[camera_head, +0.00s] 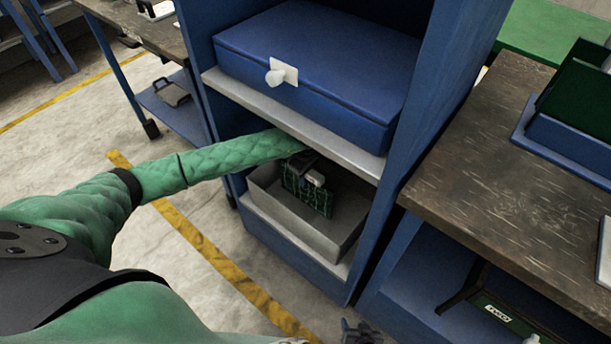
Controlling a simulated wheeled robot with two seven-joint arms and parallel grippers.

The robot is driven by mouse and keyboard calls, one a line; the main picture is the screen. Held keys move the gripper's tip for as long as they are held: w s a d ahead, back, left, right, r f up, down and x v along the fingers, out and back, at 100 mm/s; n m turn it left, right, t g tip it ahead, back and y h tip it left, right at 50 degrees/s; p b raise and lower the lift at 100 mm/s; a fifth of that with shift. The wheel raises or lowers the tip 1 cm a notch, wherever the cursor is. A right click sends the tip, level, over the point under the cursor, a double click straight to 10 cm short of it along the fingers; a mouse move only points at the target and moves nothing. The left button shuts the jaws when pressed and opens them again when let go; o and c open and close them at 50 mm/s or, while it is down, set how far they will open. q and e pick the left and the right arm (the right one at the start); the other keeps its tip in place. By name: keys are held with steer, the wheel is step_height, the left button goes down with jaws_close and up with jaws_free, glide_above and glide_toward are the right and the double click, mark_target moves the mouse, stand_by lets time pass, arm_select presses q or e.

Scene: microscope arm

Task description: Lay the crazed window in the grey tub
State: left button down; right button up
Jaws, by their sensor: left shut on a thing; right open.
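The crazed window is a small dark green pane (316,202) covered in a net of pale lines. It stands roughly upright inside or just over the grey tub (335,242) on the lower shelf of the blue rack. My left gripper (307,172) is shut on its upper part, with the arm reaching in under the middle shelf. I cannot tell whether the pane's lower edge touches the tub floor. My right gripper (359,331) shows only in part at the bottom edge, open, away from the tub.
A blue lidded case (320,60) with a white knob sits on the grey middle shelf (300,125), close above my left arm. The rack's blue side wall (425,95) stands right of the tub. A dark worn bench (500,190) with a green bin (580,95) is at the right.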

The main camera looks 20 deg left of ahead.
arm_select(q)
steer(key=shift+f, duration=0.1)
steer(key=c, duration=1.2)
jaws_free()
steer(key=shift+o, duration=0.2)
steer(key=shift+r+p, duration=0.35)
step_height(320, 180, up, 8)
steer(key=shift+f, duration=0.25)
steer(key=shift+r, duration=0.3)
arm_select(e)
steer(key=shift+w+r, duration=0.1)
steer(key=shift+r, duration=0.25)
